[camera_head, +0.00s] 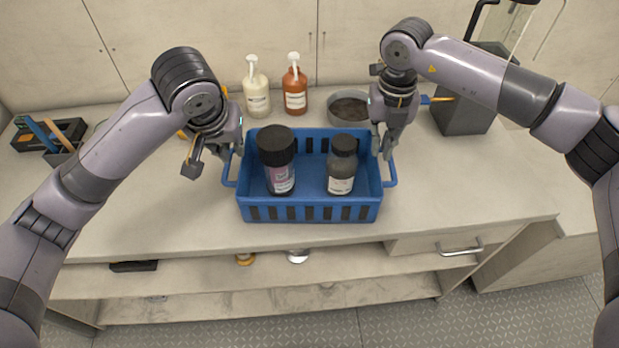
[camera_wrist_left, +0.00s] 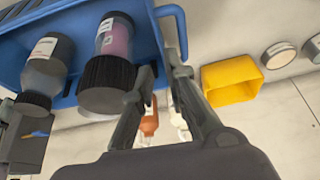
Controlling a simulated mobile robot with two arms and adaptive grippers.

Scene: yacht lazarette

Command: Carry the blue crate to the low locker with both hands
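The blue crate (camera_head: 312,212) stands on the pale counter, with slotted sides and a loop handle at each end. It holds a dark-capped jar with a pink label (camera_head: 279,160) and a grey bottle with a dark cap (camera_head: 342,166). My left gripper (camera_head: 229,152) is at the far part of the left handle. The fingertips are partly hidden.
Behind the crate stand a cream pump bottle (camera_head: 257,92), an orange pump bottle (camera_head: 295,88) and a grey round bowl (camera_head: 348,107). A dark grey box (camera_head: 465,115) is at right. Low open shelving (camera_head: 260,280) and a drawer (camera_head: 450,247) lie below the counter.

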